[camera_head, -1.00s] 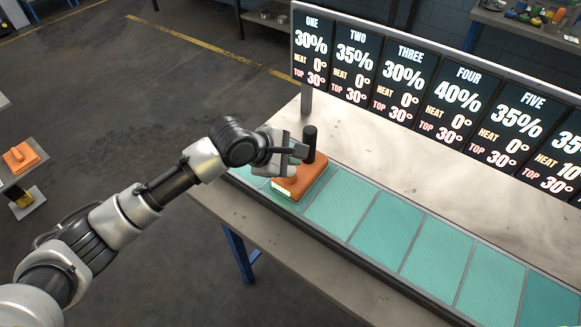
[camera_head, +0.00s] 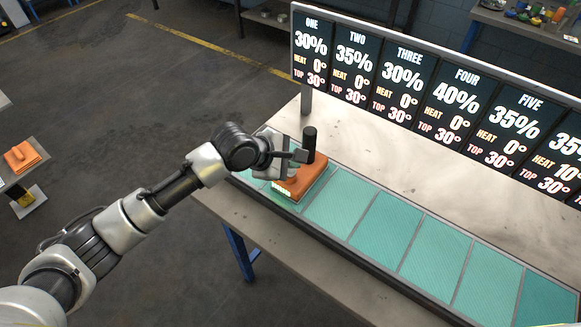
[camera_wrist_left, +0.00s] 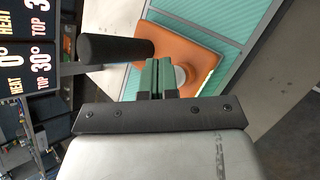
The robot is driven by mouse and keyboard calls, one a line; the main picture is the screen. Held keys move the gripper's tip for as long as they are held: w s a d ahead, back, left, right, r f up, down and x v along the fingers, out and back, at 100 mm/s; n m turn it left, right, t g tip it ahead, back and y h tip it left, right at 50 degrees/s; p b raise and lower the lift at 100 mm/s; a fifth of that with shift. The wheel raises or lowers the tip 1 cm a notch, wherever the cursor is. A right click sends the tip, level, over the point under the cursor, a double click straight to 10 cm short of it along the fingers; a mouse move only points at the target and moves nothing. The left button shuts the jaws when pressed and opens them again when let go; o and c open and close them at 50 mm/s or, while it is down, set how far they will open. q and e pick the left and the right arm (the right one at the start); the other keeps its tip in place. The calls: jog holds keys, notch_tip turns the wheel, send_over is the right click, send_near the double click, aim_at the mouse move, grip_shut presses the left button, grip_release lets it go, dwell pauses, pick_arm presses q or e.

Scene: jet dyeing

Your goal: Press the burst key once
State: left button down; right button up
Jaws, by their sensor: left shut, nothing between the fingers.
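An orange iron-like tool (camera_head: 296,186) with an upright black cylindrical handle (camera_head: 309,146) rests on the first teal panels at the left end of the bench. In the left wrist view the orange body (camera_wrist_left: 205,55) shows a pale round key (camera_wrist_left: 180,75) on top, partly hidden behind my fingers. My left gripper (camera_head: 282,170) is over the tool, beside the handle. Its green-lined fingers (camera_wrist_left: 158,80) are shut with nothing between them and overlap the key's near side in the wrist view. I cannot tell whether they touch it. My right gripper is not in view.
Teal panels (camera_head: 385,222) run along the bench (camera_head: 400,165) to the right. A row of displays (camera_head: 408,85) stands behind them. Another orange block (camera_head: 22,157) sits on a stand at the far left. The bench between panels and displays is clear.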

aim_at(291, 172)
pick_arm(q)
jog(key=shift+f, duration=0.6)
dwell(0.7)
jog(key=shift+r+p, duration=1)
jog(key=shift+p, duration=0.6)
notch_tip(291, 172, up, 5)
jog(key=p, duration=0.6)
jog(key=shift+r+p, duration=0.1)
jog(key=shift+p, duration=0.2)
